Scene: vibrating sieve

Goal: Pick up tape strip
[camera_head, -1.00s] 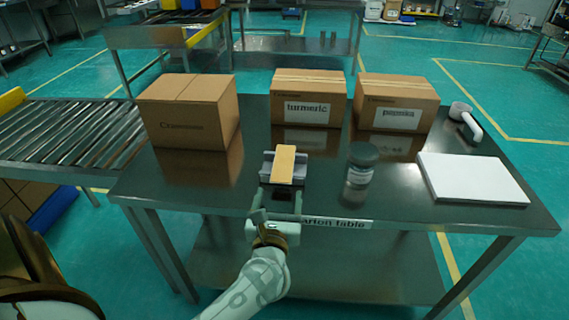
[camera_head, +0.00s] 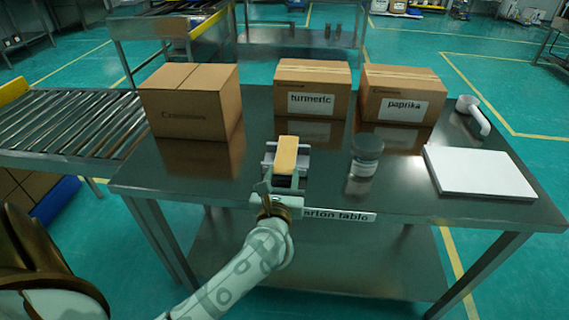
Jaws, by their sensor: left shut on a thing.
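The tape strip (camera_head: 287,153) is a short yellow-orange band at the front middle of the steel table. It lies over a small grey block-like holder (camera_head: 269,158), which shows on both sides of it. My left gripper (camera_head: 285,180) reaches in from the table's front edge, its fingers at the near end of the strip. It is shut on the tape strip; the exact contact is small and partly hidden. Whether the strip is clear of the holder cannot be told. My right gripper is not in view.
On the carton table (camera_head: 335,187) stand a plain carton (camera_head: 192,112), a turmeric carton (camera_head: 311,104) and a paprika carton (camera_head: 400,108) at the back. A lidded jar (camera_head: 365,158) is close right of the strip. A white slab (camera_head: 478,172) and white scoop (camera_head: 474,113) are farther right.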

